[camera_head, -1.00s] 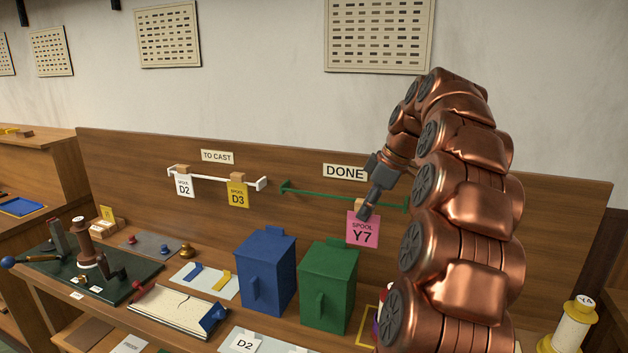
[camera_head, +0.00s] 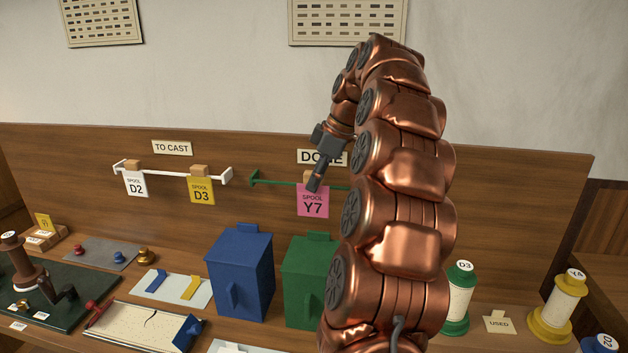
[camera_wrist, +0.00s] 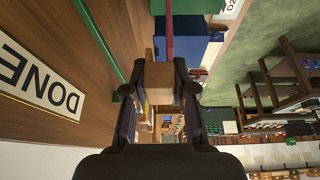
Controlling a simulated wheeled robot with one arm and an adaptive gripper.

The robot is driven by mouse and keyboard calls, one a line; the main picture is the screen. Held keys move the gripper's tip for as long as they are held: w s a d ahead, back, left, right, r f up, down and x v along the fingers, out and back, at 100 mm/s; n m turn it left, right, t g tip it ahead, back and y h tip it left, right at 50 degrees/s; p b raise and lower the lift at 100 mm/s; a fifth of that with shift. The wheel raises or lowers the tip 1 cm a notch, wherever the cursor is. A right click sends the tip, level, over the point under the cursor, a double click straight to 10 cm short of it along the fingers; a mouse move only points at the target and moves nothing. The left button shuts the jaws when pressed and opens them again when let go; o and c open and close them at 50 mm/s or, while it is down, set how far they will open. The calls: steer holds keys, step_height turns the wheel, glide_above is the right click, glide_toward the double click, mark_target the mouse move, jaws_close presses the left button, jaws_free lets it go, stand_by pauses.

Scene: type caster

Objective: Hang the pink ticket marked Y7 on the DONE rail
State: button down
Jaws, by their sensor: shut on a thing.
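The pink ticket marked Y7 (camera_head: 313,202) hangs upright below its wooden block in front of the green DONE rail (camera_head: 280,183). My gripper (camera_head: 315,183) is shut on the ticket's wooden block, which shows between the fingers in the wrist view (camera_wrist: 160,84). There the pink ticket is a thin edge-on strip (camera_wrist: 169,30). The green rail (camera_wrist: 97,38) runs to the left of the block with a visible gap, so the block looks apart from it. My arm hides the rail's right end in the head view. The DONE sign (camera_head: 309,157) is partly covered by my gripper.
The white TO CAST rail (camera_head: 180,173) at left holds ticket D2 (camera_head: 135,184) and yellow ticket D3 (camera_head: 201,191). A blue bin (camera_head: 240,275) and a green bin (camera_head: 305,283) stand below. Spools stand at right. The board between the two rails is bare.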

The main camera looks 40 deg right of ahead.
steer(key=shift+w+d+f, duration=0.1)
steer(key=shift+w+d, duration=0.05)
steer(key=shift+d, duration=0.1)
steer(key=shift+w+d+f+p, duration=0.15)
steer(key=shift+w+d+p, duration=0.25)
steer(key=shift+w+d, duration=0.35)
steer(key=shift+w+d+f+p, duration=0.2)
steer(key=shift+w+d+p, duration=0.2)
steer(key=shift+d, duration=0.6)
steer(key=shift+w+d+f+p, duration=0.15)
steer(key=shift+w+d+p, duration=0.2)
steer(key=shift+w+d, duration=0.4)
steer(key=shift+s+d, duration=0.1)
steer(key=shift+f+b, duration=1.35)
steer(key=shift+f, duration=0.1)
steer(key=c, duration=0.9)
jaws_free()
steer(key=shift+o, duration=0.2)
steer(key=shift+r, duration=0.1)
